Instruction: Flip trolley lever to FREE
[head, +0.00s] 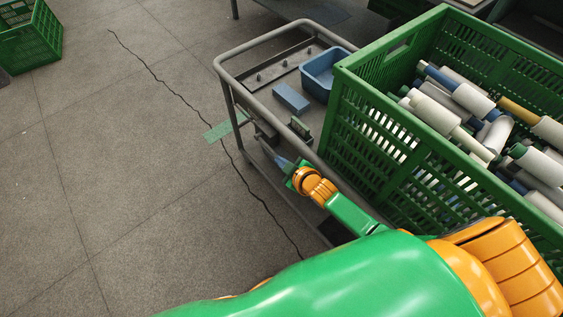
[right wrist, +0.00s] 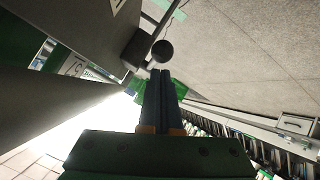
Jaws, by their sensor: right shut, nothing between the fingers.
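The trolley (head: 228,75) has a grey tube frame. A dark lever part (head: 264,130) shows at its near left side, small and partly hidden, so its setting cannot be read. In the right wrist view a round dark knob (right wrist: 162,50) sits just beyond my fingertips, beside a dark bracket (right wrist: 136,48). My right gripper (head: 279,160) is shut and empty, beside the trolley's side and close to the lever part. Its fingers (right wrist: 160,76) are together and point at the knob, with no clear contact visible. My left gripper is not in view.
A green crate (head: 395,110) full of bobbins stands on the trolley. A blue bin (head: 318,82) and a blue block (head: 291,98) lie on its deck. Another green crate (head: 32,45) stands at the far left. The floor left of the trolley is clear, with a dark crack.

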